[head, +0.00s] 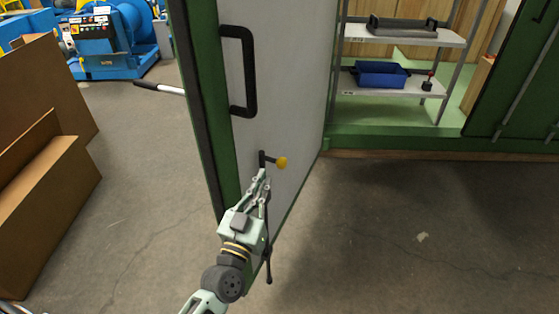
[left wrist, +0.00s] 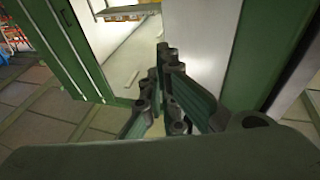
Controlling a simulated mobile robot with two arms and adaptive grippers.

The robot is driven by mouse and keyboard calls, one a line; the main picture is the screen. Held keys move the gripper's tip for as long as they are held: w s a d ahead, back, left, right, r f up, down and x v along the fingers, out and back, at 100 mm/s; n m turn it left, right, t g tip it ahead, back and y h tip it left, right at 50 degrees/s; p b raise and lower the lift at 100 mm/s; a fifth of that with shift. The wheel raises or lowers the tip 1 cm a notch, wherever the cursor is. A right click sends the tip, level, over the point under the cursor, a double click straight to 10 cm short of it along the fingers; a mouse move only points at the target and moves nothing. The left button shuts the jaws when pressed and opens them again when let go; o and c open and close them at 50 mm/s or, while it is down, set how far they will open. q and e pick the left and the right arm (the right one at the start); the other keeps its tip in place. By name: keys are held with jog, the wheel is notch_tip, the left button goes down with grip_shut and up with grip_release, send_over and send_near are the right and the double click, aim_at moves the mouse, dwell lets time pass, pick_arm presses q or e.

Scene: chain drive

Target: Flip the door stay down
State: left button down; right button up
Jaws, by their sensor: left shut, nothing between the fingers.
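The door stay (head: 268,258) is a thin dark rod low on the white inner face of the open door (head: 290,80). It hangs roughly upright, with a dark foot at its lower end. Above it is a black bracket with a yellow knob (head: 281,163) pointing right. My left gripper (head: 262,174) is shut and empty, its tips just below the bracket in the head view. It hides part of the rod; whether it touches is unclear. In the left wrist view the shut fingers (left wrist: 162,62) show near the door, and I cannot make out the stay there.
A black door handle (head: 250,72) is above the stay. Behind the door, a green cabinet has shelves with a blue bin (head: 381,75). Brown boxes (head: 40,190) stand at left. The floor (head: 420,240) at right is clear.

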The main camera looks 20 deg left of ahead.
pick_arm(q)
notch_tip(320, 180, up, 2)
jog(key=r+p, duration=0.1)
jog(key=p, duration=0.1)
send_over(279, 161)
jog(key=s+d, duration=0.1)
jog(key=s, duration=0.4)
jog(key=shift+w+f+b, duration=0.1)
jog(key=shift+w+f, duration=0.15)
jog(key=shift+f, duration=0.5)
jog(key=shift+w+f+b, duration=0.15)
jog(key=shift+w+f, duration=0.05)
jog(key=shift+f, duration=0.5)
jog(key=shift+w+f+b, duration=0.1)
jog(key=shift+w+f, duration=0.15)
jog(key=shift+f, duration=0.5)
jog(key=shift+d, duration=0.1)
notch_tip(279, 161, down, 9)
jog(key=b, duration=0.6)
jog(key=shift+r+b, duration=0.2)
jog(key=shift+b, duration=0.2)
jog(key=shift+r, duration=0.15)
